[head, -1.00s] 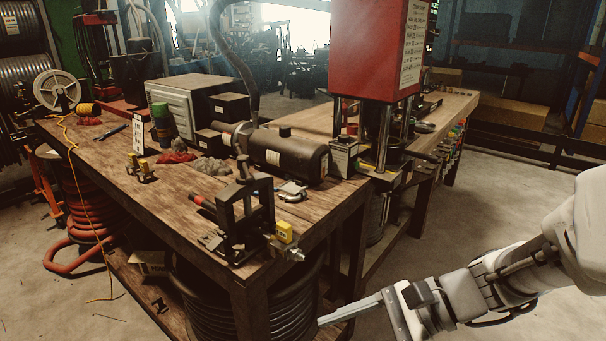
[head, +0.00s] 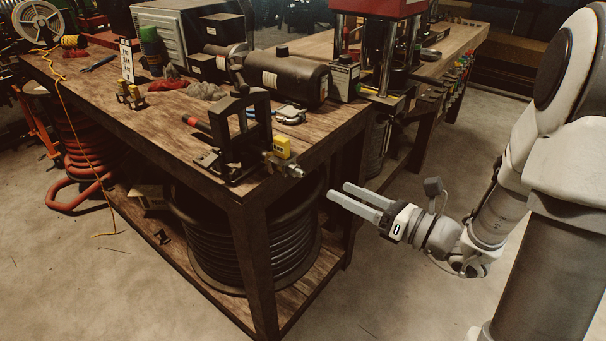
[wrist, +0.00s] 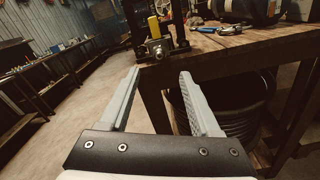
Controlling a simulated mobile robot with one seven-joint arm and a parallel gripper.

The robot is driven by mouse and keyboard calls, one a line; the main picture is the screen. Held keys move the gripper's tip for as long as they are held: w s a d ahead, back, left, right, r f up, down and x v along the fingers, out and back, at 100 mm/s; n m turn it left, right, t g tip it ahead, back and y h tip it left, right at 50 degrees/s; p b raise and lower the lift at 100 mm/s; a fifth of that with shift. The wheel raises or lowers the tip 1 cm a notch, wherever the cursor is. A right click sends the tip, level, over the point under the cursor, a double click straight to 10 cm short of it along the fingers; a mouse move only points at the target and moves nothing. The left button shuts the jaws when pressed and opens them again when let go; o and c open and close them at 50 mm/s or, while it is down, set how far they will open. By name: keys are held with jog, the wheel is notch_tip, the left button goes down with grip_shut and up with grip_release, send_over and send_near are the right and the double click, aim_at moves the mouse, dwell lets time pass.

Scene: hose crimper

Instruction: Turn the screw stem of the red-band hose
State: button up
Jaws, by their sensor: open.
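A black vise-like clamp (head: 236,140) stands on the near corner of the wooden bench. A dark hose with a red band (head: 190,121) reaches into it from the left. On the clamp's right side are a yellow tag (head: 282,147) and a metal fitting with a stub end (head: 293,170), which looks like the screw stem. In the wrist view the yellow tag (wrist: 154,27) and the fitting (wrist: 155,48) are ahead, beyond the fingertips. My gripper (head: 340,191) is open and empty, right of and below the fitting, apart from it; it also shows in the wrist view (wrist: 160,73).
The bench (head: 130,105) has its edge and legs close to my fingers. A large black hose coil (head: 235,240) lies on its lower shelf. A black cylinder (head: 290,78) and blue-handled pliers (head: 290,115) lie behind the clamp.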

aim_at(303, 174)
jog(key=b+x, duration=0.1)
jog(key=x, duration=1)
grip_shut()
